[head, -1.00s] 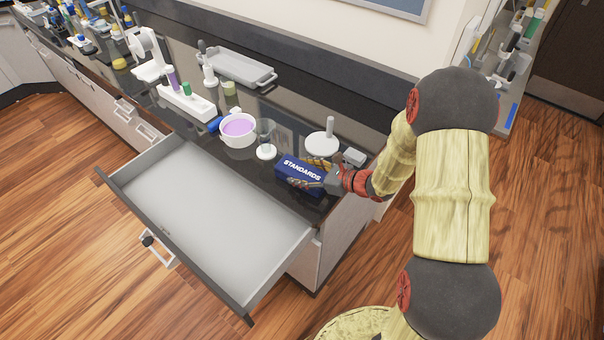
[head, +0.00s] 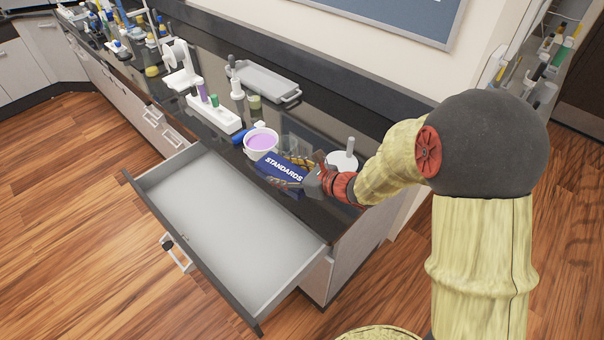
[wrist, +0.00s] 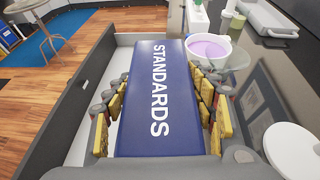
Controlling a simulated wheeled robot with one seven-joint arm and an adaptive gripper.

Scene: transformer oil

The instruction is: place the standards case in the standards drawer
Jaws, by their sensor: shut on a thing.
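The standards case (head: 279,170) is a blue box with white "STANDARDS" lettering. My gripper (head: 295,172) is shut on it, with yellow-padded fingers along both sides. In the wrist view the case (wrist: 163,100) fills the middle between the fingers (wrist: 163,112). In the head view the case shows over the black counter's front part, beside the open drawer; its exact height above the counter is hard to tell. The standards drawer (head: 225,225) is pulled far out, grey and empty inside. Part of it also shows behind the case in the wrist view (wrist: 127,40).
A white bowl of purple liquid (head: 261,141) stands close behind the case. A white round stand (head: 342,162) is right of it, partly behind my gripper. A white tube rack (head: 214,114) and grey tray (head: 262,84) are farther back. The drawer's interior is clear.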

